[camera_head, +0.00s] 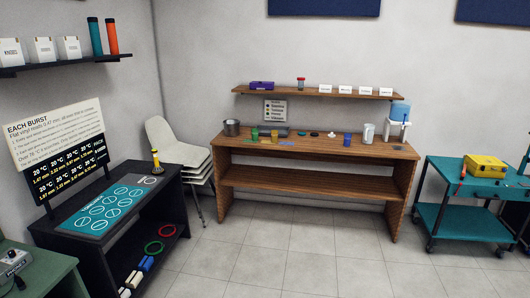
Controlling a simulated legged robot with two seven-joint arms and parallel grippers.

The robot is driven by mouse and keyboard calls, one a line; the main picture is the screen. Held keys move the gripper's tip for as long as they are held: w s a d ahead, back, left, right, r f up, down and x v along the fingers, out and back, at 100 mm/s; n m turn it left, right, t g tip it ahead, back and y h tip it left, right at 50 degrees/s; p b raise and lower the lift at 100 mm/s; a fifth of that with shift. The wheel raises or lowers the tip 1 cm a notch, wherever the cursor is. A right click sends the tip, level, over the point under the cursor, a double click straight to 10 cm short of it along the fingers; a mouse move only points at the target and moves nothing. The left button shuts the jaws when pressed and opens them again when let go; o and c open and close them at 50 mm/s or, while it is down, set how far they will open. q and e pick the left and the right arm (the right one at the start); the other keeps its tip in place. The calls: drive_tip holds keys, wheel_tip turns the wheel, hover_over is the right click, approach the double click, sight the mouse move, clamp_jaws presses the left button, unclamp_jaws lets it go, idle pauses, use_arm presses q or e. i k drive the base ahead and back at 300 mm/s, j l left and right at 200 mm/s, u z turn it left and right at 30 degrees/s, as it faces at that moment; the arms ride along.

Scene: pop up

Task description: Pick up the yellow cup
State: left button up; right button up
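No object is clearly a yellow cup at this distance. On the wooden bench (320,152) at the back stand small cup-like items: a green one (254,134), a small one beside it (274,135) whose colour is hard to tell, and a blue one (347,139). A slim yellow-and-black object (156,160) stands upright on the black table at the left; its kind is unclear. Neither of my grippers is in view.
A metal pot (231,128) and a water dispenser (399,121) stand at the bench's ends. Stacked white chairs (178,148) are left of it. A teal cart (450,172) with a yellow case (485,165) is at the right. The tiled floor (300,255) in front is clear.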

sight(274, 134)
drive_tip(key=i, duration=2.15)
drive_tip(key=i+u, duration=0.1)
drive_tip(key=i, duration=0.95)
drive_tip(key=i+l, duration=0.2)
drive_tip(key=i, duration=0.9)
drive_tip(key=i+l, duration=0.1)
drive_tip(key=i, duration=0.95)
drive_tip(key=j+u, duration=0.05)
